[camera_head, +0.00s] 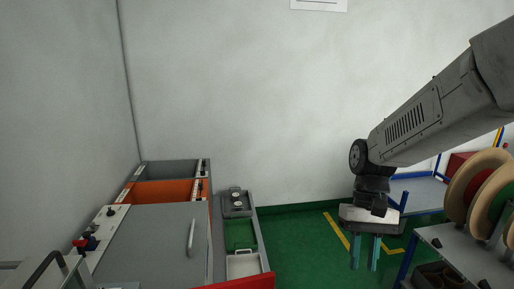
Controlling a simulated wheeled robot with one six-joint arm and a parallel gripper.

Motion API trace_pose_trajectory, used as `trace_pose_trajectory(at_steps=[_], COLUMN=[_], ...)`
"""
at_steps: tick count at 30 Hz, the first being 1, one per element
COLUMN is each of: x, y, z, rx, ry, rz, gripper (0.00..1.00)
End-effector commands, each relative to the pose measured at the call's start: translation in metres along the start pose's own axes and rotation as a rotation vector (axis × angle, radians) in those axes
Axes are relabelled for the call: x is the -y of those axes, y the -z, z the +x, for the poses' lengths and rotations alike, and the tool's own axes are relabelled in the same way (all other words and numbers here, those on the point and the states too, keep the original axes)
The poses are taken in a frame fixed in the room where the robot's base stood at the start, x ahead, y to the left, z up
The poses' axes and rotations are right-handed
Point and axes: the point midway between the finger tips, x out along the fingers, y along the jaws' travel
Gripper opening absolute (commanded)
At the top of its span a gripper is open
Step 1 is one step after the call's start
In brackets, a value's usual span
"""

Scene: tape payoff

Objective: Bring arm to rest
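My arm reaches in from the upper right of the head view, with its long grey link sloping down to the left. My gripper (365,252) hangs below the wrist and points down. Its two teal fingers are apart, with green floor showing between them. I see nothing held between them. The gripper hangs in front of the green floor, left of the shelf unit with spools.
A grey cabinet (165,240) with an orange section stands at the left. Small trays (240,234) sit right of it. Tape spools (473,190) stand on a grey shelf (465,252) at the right. Green floor (300,240) lies clear between, with yellow lines.

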Motion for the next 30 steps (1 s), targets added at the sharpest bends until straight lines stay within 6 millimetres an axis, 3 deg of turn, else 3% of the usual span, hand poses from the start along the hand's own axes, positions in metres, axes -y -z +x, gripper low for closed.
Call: trace_pose_trajectory(at_steps=[1, 6, 15, 21, 30], x=[-0.005, -0.021, -0.043, -0.045, -0.047], y=[-0.019, -0.071, -0.148, -0.175, -0.182], z=[-0.004, -0.007, 0.002, -0.005, -0.014], rx=[-0.041, -0.159, -0.367, -0.494, -0.550], ry=[-0.013, -0.056, -0.106, -0.103, -0.101], rz=[-0.011, -0.039, -0.052, -0.050, -0.046], gripper=[0.24, 0.24, 0.24, 0.24, 0.24])
